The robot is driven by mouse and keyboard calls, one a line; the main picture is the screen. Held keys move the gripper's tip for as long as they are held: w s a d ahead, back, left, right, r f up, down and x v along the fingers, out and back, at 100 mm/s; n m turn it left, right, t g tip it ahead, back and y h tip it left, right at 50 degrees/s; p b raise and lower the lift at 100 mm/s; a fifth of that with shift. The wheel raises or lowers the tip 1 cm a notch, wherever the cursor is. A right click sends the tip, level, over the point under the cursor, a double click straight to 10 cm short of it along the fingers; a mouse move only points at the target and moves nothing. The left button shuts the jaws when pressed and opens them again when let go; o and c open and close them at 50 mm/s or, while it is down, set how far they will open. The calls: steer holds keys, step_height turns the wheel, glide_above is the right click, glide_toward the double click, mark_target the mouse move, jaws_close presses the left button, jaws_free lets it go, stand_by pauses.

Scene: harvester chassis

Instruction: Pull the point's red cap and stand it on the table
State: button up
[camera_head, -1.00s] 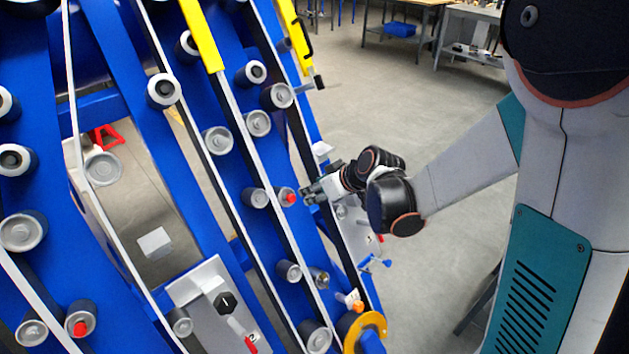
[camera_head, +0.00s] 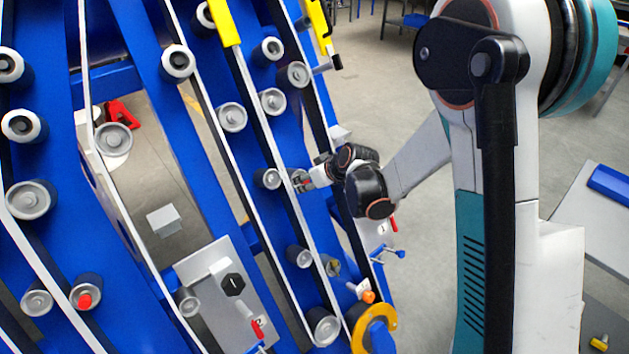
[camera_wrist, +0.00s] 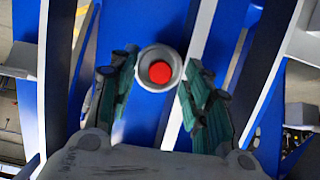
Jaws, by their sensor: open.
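The red cap (camera_wrist: 160,72) sits in the middle of a round grey roller end (camera_wrist: 147,60) in the wrist view. My gripper (camera_wrist: 157,88) is open, with one green-padded finger on each side of the roller and the cap between them. Whether the pads touch the roller cannot be told. In the head view my gripper (camera_head: 304,181) is at this roller on the blue chassis (camera_head: 318,226) and largely covers it. A grey table top (camera_head: 590,225) shows at the right edge.
Another red cap (camera_head: 84,300) is on a roller at the lower left. Several grey rollers and pale belts surround my gripper. A yellow ring (camera_head: 388,325) and a blue-handled valve (camera_head: 388,252) are below it. Open floor (camera_head: 370,90) lies right of the chassis.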

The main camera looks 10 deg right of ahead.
steer(key=shift+w+a+f, duration=0.1)
steer(key=shift+w+f, duration=0.1)
jaws_close()
steer(key=shift+s+r, duration=0.1)
steer(key=shift+s+d+r+p, duration=0.15)
steer(key=shift+s+d+r, duration=0.3)
steer(key=shift+s, duration=0.2)
steer(key=shift+s+d+r+p, duration=0.15)
steer(key=shift+s+d+r, duration=0.3)
steer(key=shift+s, duration=0.15)
stand_by(0.4)
steer(key=s+d+r+m+t+h, duration=0.1)
steer(key=s+d+r+m+h, duration=0.1)
steer(key=s+d+m+h, duration=0.3)
steer(key=s+d+m, duration=0.1)
steer(key=s+d, duration=0.2)
steer(key=d, duration=0.4)
steer(key=shift+s+d+m+t, duration=0.2)
steer(key=shift+s+m+t, duration=0.1)
steer(key=shift+m, duration=0.1)
